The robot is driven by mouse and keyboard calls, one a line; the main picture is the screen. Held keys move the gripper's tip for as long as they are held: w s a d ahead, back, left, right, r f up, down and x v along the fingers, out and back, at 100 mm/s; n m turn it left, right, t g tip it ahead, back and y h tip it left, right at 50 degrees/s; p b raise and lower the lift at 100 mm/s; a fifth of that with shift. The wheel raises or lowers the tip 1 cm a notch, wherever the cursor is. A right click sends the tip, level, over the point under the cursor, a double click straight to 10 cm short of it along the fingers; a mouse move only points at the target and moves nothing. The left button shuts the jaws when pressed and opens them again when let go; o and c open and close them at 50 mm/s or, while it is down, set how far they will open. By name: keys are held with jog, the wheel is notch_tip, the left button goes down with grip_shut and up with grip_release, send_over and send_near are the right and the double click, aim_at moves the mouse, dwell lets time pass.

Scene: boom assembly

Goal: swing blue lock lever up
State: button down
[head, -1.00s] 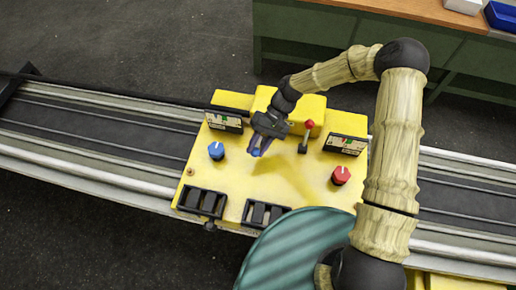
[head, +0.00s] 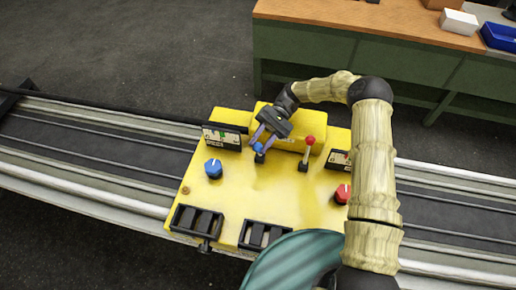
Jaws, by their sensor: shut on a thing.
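The blue lock lever (head: 259,148) stands on the yellow panel (head: 240,195), left of centre, with a blue knob on a dark base. My gripper (head: 260,142) comes down from behind and is shut on the lever's blue top. The lever looks close to upright; its exact tilt is hard to tell at this size. The fingers partly cover the knob.
A red-topped lever (head: 308,150) stands close to the right of my gripper. A blue dial (head: 213,168), a red dial (head: 343,193) and a gauge (head: 222,137) are also on the panel. A green workbench (head: 400,70) stands behind.

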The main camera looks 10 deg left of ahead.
jog(key=shift+w, duration=0.15)
jog(key=c, duration=1.1)
grip_release()
jog(key=shift+w, duration=0.1)
jog(key=b+v, duration=0.3)
jog(key=v, duration=0.4)
jog(key=shift+w+b, duration=0.2)
jog(key=shift+b, duration=0.15)
jog(key=shift+d, duration=0.1)
